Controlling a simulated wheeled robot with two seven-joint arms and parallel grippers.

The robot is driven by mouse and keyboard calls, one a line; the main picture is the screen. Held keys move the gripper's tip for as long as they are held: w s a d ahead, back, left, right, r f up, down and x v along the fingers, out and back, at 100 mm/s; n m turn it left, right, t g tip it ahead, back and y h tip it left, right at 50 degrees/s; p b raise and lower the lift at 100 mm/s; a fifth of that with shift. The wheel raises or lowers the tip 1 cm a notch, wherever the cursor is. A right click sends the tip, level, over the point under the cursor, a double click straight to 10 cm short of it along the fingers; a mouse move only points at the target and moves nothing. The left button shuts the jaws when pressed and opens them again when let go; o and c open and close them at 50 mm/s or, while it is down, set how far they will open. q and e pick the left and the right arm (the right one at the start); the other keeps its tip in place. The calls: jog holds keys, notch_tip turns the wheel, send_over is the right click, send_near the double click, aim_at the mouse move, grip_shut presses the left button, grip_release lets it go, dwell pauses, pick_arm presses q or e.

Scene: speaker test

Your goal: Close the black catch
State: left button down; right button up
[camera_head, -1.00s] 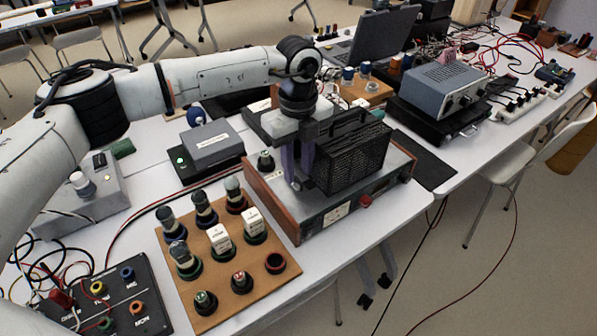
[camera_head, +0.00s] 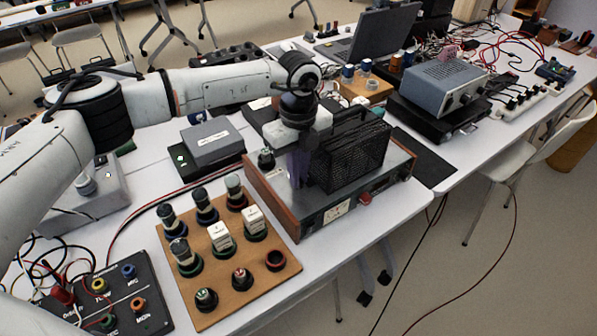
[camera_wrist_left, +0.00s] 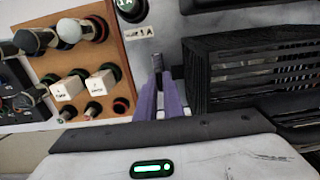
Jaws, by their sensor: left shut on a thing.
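My left gripper (camera_head: 299,184) points down at the top of a wood-sided grey unit (camera_head: 338,212), just left of a black mesh box (camera_head: 352,152). Its purple fingers are close together. In the left wrist view the fingers (camera_wrist_left: 160,88) are shut on a small dark upright piece (camera_wrist_left: 158,62), which looks like the black catch. Only its tip shows beyond the fingers; in the head view the fingers hide it. I cannot tell how far it is turned. My right gripper is not in view.
A black knob (camera_head: 266,159) stands on the unit left of the fingers. A wooden board (camera_head: 221,287) with several knobs and switches lies in front left. A grey box (camera_head: 212,142) sits behind left. The table's front edge is close to the unit.

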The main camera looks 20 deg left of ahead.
pick_arm(q)
jog(key=shift+m, duration=0.3)
jog(key=m+b, duration=0.2)
jog(key=m, duration=0.1)
jog(key=shift+f+m, duration=0.1)
jog(key=shift+m, duration=0.3)
jog(key=m+b, duration=0.1)
jog(key=m, duration=0.4)
jog(key=shift+b, duration=0.4)
jog(key=shift+m+b, duration=0.3)
jog(key=shift+m, duration=0.8)
jog(key=m, duration=0.2)
jog(key=shift+m+b, duration=0.3)
jog(key=shift+b, duration=0.1)
jog(key=m, duration=0.2)
jog(key=shift+m+b, duration=0.3)
jog(key=shift+m, duration=0.4)
